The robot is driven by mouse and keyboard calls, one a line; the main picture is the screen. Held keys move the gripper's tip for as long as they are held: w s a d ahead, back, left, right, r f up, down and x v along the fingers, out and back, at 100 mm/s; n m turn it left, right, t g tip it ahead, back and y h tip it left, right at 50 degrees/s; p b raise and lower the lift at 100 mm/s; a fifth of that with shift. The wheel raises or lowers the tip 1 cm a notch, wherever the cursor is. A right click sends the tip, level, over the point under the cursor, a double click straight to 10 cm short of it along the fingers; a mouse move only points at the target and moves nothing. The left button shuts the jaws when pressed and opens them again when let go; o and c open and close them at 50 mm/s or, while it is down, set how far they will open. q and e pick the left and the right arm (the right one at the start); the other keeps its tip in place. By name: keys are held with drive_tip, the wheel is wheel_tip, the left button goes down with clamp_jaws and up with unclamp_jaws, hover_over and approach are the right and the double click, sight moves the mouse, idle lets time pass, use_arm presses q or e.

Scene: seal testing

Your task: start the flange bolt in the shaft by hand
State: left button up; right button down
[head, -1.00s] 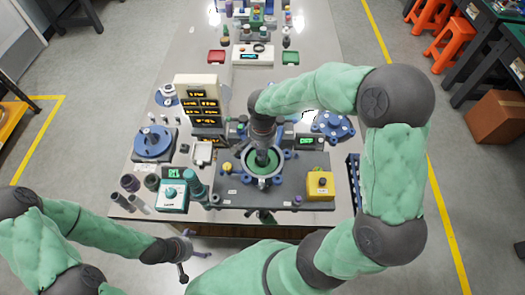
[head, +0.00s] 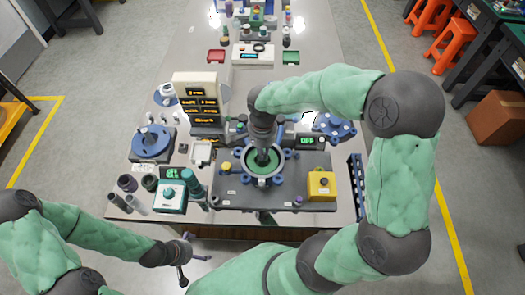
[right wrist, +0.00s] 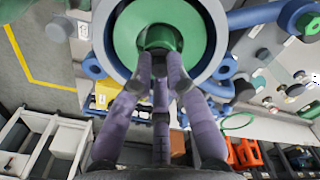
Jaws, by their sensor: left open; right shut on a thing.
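The housing ring (head: 281,159) stands on the dark plate with a green disc (head: 274,167) inside it. My right gripper (head: 263,158) reaches straight down into the ring from above. In the right wrist view its purple fingers (right wrist: 160,67) are shut on a dark green bolt head (right wrist: 160,37), over the middle of the green disc (right wrist: 125,40). The bolt's shank and the shaft hole are hidden, so I cannot tell whether the threads are engaged. My left gripper (head: 188,268) is open and empty, low in front of the table's near edge.
A yellow box (head: 321,188) sits right of the ring, and a white-and-teal box (head: 170,203) left of it. A blue flange (head: 151,141) and a display tower (head: 196,88) stand at left. A dark rack (head: 356,190) lines the right edge.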

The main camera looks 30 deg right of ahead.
drive_tip(key=shift+s+f+m, duration=0.15)
drive_tip(key=shift+f+m, duration=0.1)
drive_tip(key=shift+m, duration=0.05)
drive_tip(key=shift+m+b, duration=0.6)
drive_tip(key=shift+m, duration=0.3)
drive_tip(key=c, duration=1.1)
unclamp_jaws()
drive_tip(key=shift+r, duration=0.1)
drive_tip(key=shift+c, duration=0.2)
drive_tip(key=shift+r, duration=0.15)
wheel_tip(320, 180, up, 9)
drive_tip(key=p, duration=0.6)
drive_tip(key=shift+p, duration=0.3)
drive_tip(key=shift+w, duration=0.2)
